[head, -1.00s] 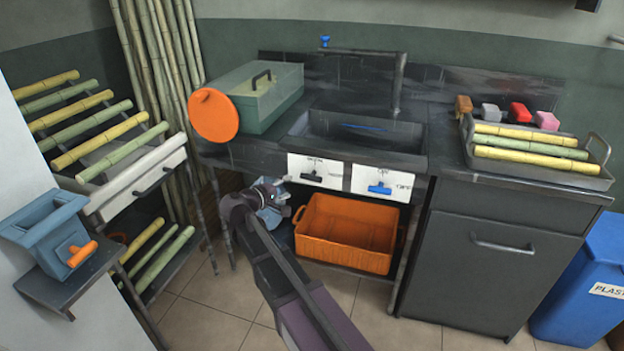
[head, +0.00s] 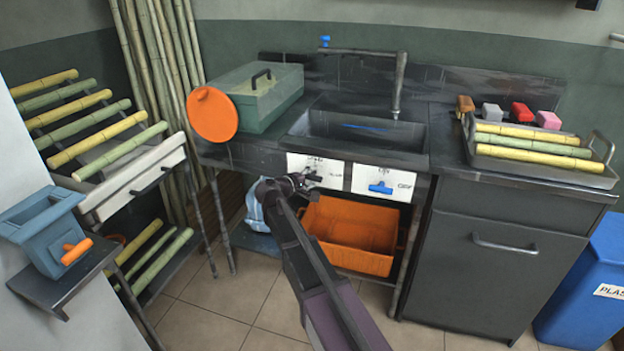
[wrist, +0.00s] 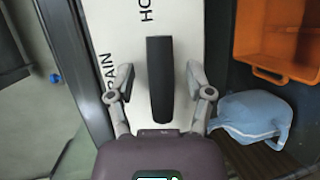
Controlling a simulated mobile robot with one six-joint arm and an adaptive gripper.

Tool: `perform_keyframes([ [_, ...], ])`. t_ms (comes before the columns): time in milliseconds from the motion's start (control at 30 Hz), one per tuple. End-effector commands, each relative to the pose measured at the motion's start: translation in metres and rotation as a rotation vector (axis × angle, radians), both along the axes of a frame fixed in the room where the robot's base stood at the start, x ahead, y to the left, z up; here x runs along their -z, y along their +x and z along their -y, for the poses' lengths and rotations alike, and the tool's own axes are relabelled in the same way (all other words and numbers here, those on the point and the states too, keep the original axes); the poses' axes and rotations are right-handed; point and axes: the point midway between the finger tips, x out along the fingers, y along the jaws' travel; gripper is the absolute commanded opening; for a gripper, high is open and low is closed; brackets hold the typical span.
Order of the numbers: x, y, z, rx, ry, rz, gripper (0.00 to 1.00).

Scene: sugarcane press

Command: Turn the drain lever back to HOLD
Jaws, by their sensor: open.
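The black drain lever (wrist: 160,80) shows in the wrist view as a straight bar on a white panel (wrist: 180,20). It lies lengthwise up the picture, its upper end near the letters "HO" (wrist: 146,10). The partly cut-off word "DRAIN" (wrist: 107,78) is to its left. My gripper (wrist: 160,74) is open, one finger on each side of the lever, with gaps showing. In the head view my gripper (head: 305,182) is in front of the left white panel (head: 294,160) under the sink and mostly hides the lever.
A blue lever (head: 380,187) is on the right-hand panel. Below are an orange crate (head: 365,262) and a pale blue container (head: 254,212), both on the low shelf. The sink (head: 350,133) is above, and a dark cabinet (head: 490,270) stands at right.

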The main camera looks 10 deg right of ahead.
Motion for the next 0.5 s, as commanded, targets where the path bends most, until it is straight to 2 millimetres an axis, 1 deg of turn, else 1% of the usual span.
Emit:
perform_keyframes([
  [300,0.0001,0.0006,0.0008,0.0,0.0,0.0,0.67],
  [367,0.0001,0.0005,0.0008,0.0,0.0,0.0,0.49],
  [400,0.0001,0.0005,0.0008,0.0,0.0,0.0,0.37],
  [467,0.0001,0.0005,0.0008,0.0,0.0,0.0,0.19],
  [500,0.0001,0.0005,0.0008,0.0,0.0,0.0,0.07],
])
